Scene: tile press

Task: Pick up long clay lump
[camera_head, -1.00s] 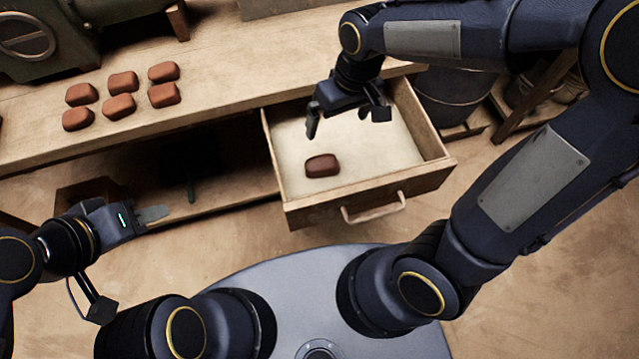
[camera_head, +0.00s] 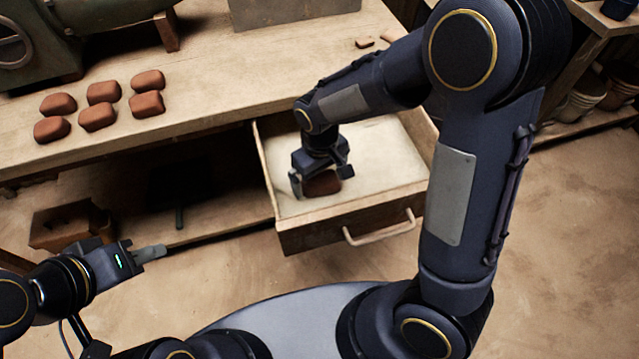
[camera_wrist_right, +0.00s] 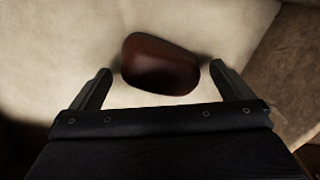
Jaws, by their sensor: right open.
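A dark red-brown clay lump (camera_head: 322,184) lies on the pale floor of the open drawer (camera_head: 390,150), near its front left.
Several red-brown lumps (camera_head: 103,92) sit in two rows on the wooden bench (camera_head: 220,90). A green machine (camera_head: 110,30) stands at the back left. The drawer's front wall and handle (camera_head: 385,229) are close to my right arm.

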